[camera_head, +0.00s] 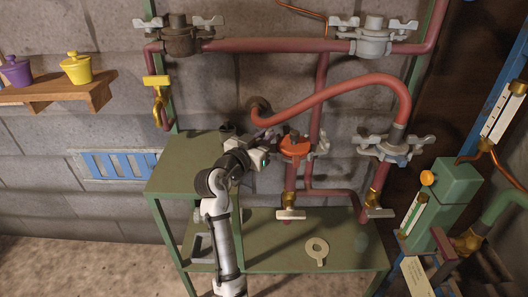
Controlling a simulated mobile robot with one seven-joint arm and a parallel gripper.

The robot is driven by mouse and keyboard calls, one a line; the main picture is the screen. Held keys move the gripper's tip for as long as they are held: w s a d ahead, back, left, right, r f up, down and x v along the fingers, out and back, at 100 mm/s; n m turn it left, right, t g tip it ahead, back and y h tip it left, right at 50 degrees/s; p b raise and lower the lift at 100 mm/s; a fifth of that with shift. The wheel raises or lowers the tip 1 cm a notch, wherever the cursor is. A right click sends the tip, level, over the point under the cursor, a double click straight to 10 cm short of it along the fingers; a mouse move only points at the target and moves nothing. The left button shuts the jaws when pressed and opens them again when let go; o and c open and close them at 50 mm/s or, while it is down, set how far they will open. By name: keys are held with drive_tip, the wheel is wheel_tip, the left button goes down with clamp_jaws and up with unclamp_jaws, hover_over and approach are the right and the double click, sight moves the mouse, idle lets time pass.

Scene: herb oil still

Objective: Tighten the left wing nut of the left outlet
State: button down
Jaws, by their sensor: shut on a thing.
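The left outlet (295,147) has an orange-red cap and stands on a red pipe in the middle of the view. A grey wing nut (321,142) shows on its right side. My gripper (270,140) reaches in from the left and is shut at the outlet's left side, where the left wing nut sits. The jaws and wrist hide that wing nut almost wholly, so its angle cannot be told.
A curved red pipe (340,90) arches above the outlet. A grey clamp with wing nuts (384,150) stands to the right. Brass valves with pale handles (290,214) sit below. A flat ring-shaped tool (317,250) lies on the green lower shelf (270,260).

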sight(264, 135)
drive_tip(key=m+g+h+b, duration=0.2)
drive_tip(key=g+h+b, duration=0.1)
drive_tip(key=m+g+h+b, duration=0.3)
drive_tip(key=shift+f+m, duration=0.2)
drive_tip(key=shift+m, duration=0.1)
drive_tip(key=m+g+h+b, duration=0.1)
drive_tip(key=g, duration=0.1)
drive_tip(key=m+g+b, duration=0.1)
drive_tip(key=m+g, duration=0.1)
drive_tip(key=g, duration=0.1)
drive_tip(key=shift+r+h, duration=0.15)
drive_tip(key=shift+h, duration=0.25)
drive_tip(key=shift+m+g, duration=1.4)
drive_tip(key=shift+g, duration=0.6)
drive_tip(key=shift+m+g, duration=0.3)
drive_tip(key=shift+g, duration=0.2)
drive_tip(key=c, duration=1.5)
unclamp_jaws()
drive_tip(key=shift+d, duration=0.1)
drive_tip(key=shift+o, duration=0.2)
drive_tip(key=shift+r, duration=0.1)
wheel_tip(264, 135, up, 20)
